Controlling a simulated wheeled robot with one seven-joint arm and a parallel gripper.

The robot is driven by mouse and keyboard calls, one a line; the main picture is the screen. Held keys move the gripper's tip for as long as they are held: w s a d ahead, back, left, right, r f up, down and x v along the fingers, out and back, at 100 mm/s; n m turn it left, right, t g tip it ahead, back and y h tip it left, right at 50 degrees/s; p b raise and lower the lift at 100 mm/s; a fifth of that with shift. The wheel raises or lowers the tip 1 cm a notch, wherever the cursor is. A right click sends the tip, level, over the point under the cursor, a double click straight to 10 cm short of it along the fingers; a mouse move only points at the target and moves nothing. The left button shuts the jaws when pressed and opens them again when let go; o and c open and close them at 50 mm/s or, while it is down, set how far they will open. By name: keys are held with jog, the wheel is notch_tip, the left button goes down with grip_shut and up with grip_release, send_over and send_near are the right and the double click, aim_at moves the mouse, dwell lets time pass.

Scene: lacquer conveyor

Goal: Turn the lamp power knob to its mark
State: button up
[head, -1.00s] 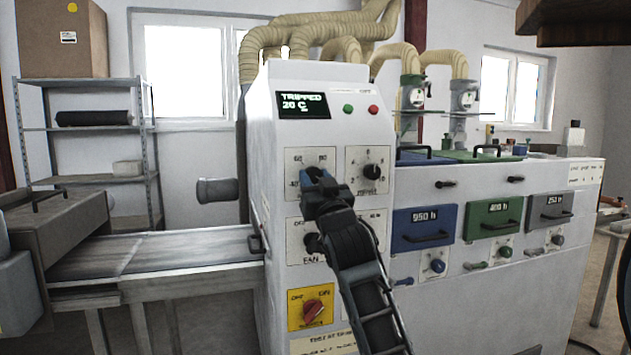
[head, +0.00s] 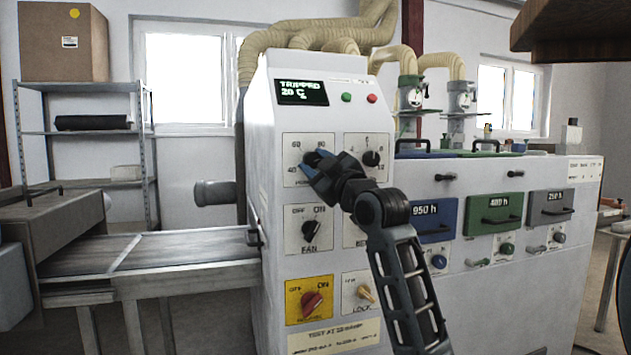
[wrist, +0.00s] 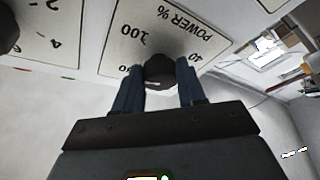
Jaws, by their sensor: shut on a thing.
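The lamp power knob (wrist: 160,67) is a dark round knob on a white plate marked "POWER %", with 40 and 100 readable in the wrist view, upside down. In the head view it sits at the upper left of the white control cabinet, and its dial plate (head: 293,143) shows 40, 60 and 80. My gripper (head: 313,166) is at this knob, its blue fingers on either side, shut on it. The fingers and wrist cover part of the dial in the head view. I cannot tell the knob's pointer or its mark.
Close by are a second dial knob (head: 371,158) to the right, the FAN knob (head: 311,230) below, a red knob on yellow (head: 311,302) and the LOCK knob (head: 365,293). The display (head: 302,92) reads "TRIPPED 20 C". A conveyor (head: 180,250) lies left.

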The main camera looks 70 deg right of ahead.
jog(key=n+y+b, duration=0.1)
jog(key=n+b, duration=0.1)
jog(key=n, duration=0.1)
jog(key=n+y+b, duration=0.1)
jog(key=n+y, duration=0.1)
jog(key=n, duration=0.1)
jog(key=shift+s+d+n+b, duration=0.1)
jog(key=shift+n+b, duration=0.25)
jog(key=shift+n, duration=0.05)
jog(key=n, duration=0.2)
jog(key=n+g+y+b, duration=0.1)
jog(key=n, duration=0.1)
jog(key=n+g, duration=0.1)
jog(key=n, duration=0.1)
jog(key=shift+r, duration=0.35)
jog(key=n+g, duration=0.2)
jog(key=n, duration=0.3)
jog(key=shift+r+g+b, duration=0.25)
jog(key=shift+g+b, duration=0.05)
jog(key=shift+g, duration=0.1)
jog(key=n+g, duration=0.1)
jog(key=n, duration=0.1)
jog(key=n+g, duration=0.1)
jog(key=shift+w+a+n+h, duration=0.2)
jog(key=shift+n+h, duration=0.2)
jog(key=o, duration=1)
jog(key=shift+o, duration=0.2)
jog(key=shift+r, duration=0.1)
